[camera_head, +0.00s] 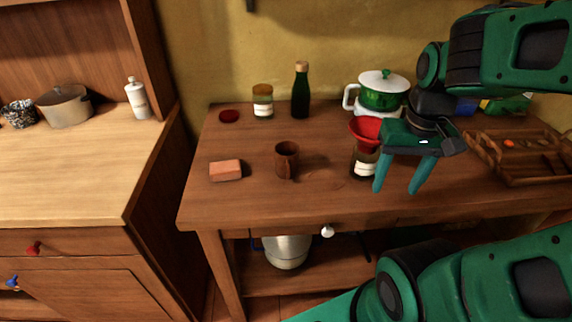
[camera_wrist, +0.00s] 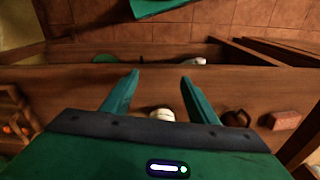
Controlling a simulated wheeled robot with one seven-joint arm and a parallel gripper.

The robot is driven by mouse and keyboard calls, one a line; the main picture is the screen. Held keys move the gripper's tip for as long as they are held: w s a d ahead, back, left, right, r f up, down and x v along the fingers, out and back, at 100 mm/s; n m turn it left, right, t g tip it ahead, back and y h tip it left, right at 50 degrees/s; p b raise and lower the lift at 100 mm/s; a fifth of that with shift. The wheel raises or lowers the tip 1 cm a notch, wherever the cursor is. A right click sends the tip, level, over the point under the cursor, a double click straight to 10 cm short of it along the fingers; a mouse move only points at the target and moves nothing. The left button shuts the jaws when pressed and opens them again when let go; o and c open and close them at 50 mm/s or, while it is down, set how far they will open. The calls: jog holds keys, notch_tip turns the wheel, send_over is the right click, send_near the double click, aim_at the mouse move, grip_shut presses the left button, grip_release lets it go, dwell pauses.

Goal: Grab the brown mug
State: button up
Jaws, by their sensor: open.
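The brown mug (camera_head: 286,160) stands upright on the wooden table, left of the middle of the head view, with its handle toward the front. In the wrist view the mug (camera_wrist: 236,118) shows at the lower right, outside my fingers. My gripper (camera_head: 398,189) is open and empty, pointing down above the table's front part. It is well to the right of the mug, in front of a jar with a red funnel. In the wrist view the two fingertips (camera_wrist: 160,74) are spread apart with nothing between them.
An orange-brown block (camera_head: 226,170) lies left of the mug. A jar (camera_head: 364,166) under a red funnel (camera_head: 367,130) stands right of it, partly behind my gripper. A green bottle (camera_head: 301,92), another jar (camera_head: 263,101) and a green pot (camera_head: 381,91) stand behind. A wooden tray (camera_head: 500,166) is at right.

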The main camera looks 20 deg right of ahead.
jog(key=w+a+n+t, duration=0.2)
jog(key=w+a+n, duration=0.15)
jog(key=w, duration=0.45)
notch_tip(320, 180, up, 3)
jog(key=n+g, duration=0.2)
jog(key=n, duration=1.2)
send_over(288, 162)
jog(key=s, duration=0.1)
jog(key=shift+y, duration=0.3)
jog(key=shift+w+a+n+g, duration=0.2)
jog(key=shift+a+n+g, duration=0.2)
jog(key=shift+n, duration=0.55)
notch_tip(288, 162, down, 6)
jog(key=shift+r, duration=0.25)
jog(key=shift+w+d+f, duration=0.15)
jog(key=shift+d+f, duration=0.05)
jog(key=shift+f, duration=1.15)
jog(key=shift+w+d+f, duration=0.1)
jog(key=shift+d+f, duration=0.1)
jog(key=shift+f, duration=1.1)
grip_shut()
